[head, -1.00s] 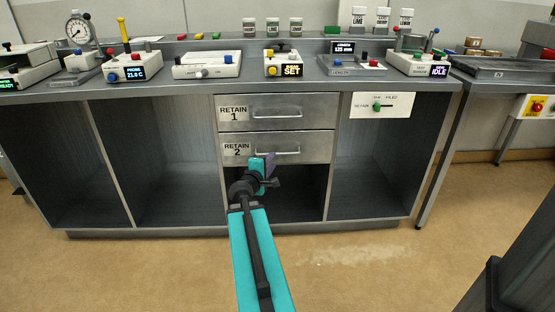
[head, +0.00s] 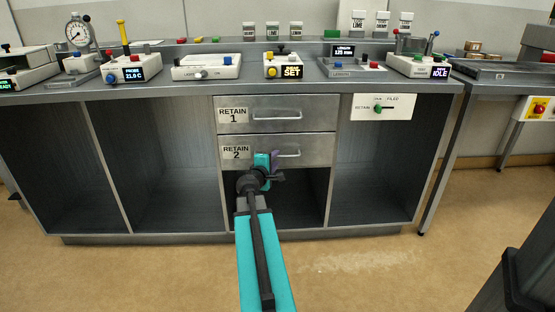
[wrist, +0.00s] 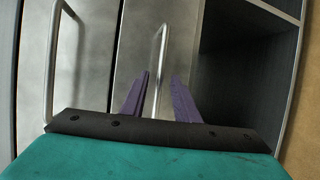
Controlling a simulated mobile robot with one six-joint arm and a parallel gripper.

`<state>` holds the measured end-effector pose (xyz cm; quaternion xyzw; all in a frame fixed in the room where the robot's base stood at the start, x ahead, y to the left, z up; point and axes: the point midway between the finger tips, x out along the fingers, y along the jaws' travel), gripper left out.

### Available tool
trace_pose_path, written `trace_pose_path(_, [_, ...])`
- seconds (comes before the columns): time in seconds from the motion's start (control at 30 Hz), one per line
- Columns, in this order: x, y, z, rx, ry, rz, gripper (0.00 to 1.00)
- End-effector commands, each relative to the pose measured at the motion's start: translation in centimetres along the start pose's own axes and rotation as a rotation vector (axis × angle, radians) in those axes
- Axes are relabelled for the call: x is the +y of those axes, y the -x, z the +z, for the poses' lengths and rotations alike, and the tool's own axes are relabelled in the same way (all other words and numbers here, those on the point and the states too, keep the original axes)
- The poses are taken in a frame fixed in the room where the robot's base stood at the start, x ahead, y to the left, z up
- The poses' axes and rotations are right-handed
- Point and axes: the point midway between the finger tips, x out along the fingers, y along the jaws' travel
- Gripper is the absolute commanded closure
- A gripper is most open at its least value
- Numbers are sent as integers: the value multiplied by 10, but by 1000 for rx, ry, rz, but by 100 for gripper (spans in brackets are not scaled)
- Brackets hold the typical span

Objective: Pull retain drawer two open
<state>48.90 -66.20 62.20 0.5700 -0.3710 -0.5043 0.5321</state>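Retain drawer two (head: 290,140) is the lower grey metal drawer front, with a "RETAIN 2" label (head: 236,152) on its left. It looks shut. Its bar handle (head: 289,154) also shows in the wrist view (wrist: 162,50), running between my two purple fingers. My gripper (head: 268,163), teal with purple fingers, is in front of the drawer and hides the handle's left part. In the wrist view my gripper (wrist: 159,98) is open, one finger on each side of the handle, with visible gaps. I cannot tell whether the fingertips reach past the bar.
The retain drawer one (head: 285,105) above is shut; its handle (head: 277,117) also shows left in the wrist view. An open compartment lies below drawer two. A white panel with a green knob (head: 378,109) is at the right. The counter (head: 210,87) holds several instruments. The floor in front is clear.

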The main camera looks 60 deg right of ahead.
Motion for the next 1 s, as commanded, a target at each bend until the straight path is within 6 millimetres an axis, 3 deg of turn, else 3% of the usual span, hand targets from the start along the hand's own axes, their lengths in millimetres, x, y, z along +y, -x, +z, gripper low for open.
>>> trace_pose_path(0.3, [0, -28, 0, -1, -1, -1, 72])
trace_pose_path(0.8, [0, -35, 0, 0, 0, 0, 72])
trace_pose_path(1.0, [0, -35, 0, 0, 0, 0, 100])
